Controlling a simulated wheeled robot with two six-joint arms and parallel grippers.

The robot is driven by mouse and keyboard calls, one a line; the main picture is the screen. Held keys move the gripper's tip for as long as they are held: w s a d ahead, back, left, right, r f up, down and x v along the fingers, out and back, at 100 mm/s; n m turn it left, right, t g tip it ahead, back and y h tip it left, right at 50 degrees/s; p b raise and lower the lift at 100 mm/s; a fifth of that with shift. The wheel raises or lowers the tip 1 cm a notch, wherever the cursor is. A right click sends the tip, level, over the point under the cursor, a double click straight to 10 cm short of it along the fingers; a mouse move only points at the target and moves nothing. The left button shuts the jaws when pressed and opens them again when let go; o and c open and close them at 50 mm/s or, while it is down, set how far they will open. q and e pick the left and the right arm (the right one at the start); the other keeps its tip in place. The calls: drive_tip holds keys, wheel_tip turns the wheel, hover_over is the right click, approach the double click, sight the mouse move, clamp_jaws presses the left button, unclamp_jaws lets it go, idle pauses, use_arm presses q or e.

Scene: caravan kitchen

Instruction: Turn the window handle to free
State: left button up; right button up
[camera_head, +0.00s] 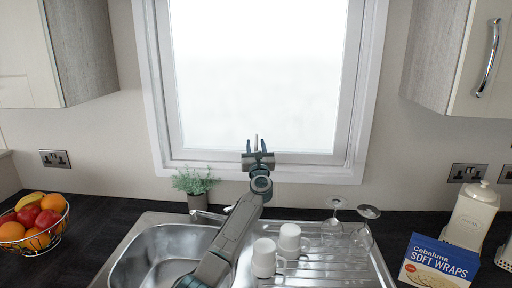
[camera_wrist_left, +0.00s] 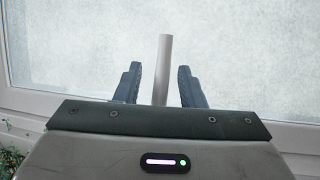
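The window (camera_head: 255,75) has a white frame and a bright frosted pane. Its handle (camera_head: 256,142) shows as a short pale upright piece at the bottom of the window. In the left wrist view the handle (camera_wrist_left: 162,70) is a light grey bar standing upright between my two dark fingers. My left gripper (camera_head: 258,147) is at the lower window frame. It is open in the left wrist view (camera_wrist_left: 157,85), with a gap on each side of the handle. The handle's lower end and base are hidden behind my gripper. My right gripper is not in view.
Below are a steel sink (camera_head: 165,255), two white mugs (camera_head: 264,258) and upturned glasses (camera_head: 333,228) on the drainer. A fruit bowl (camera_head: 34,226), wraps box (camera_head: 437,264) and white canister (camera_head: 472,218) stand at the sides.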

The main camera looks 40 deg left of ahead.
use_arm(q)
drive_tip(key=shift+d, duration=0.1)
drive_tip(key=shift+s+d+f, duration=0.15)
drive_tip(key=shift+s+d, duration=0.1)
drive_tip(key=p+v, duration=0.2)
drive_tip(key=v, duration=0.8)
drive_tip(key=shift+f, duration=0.15)
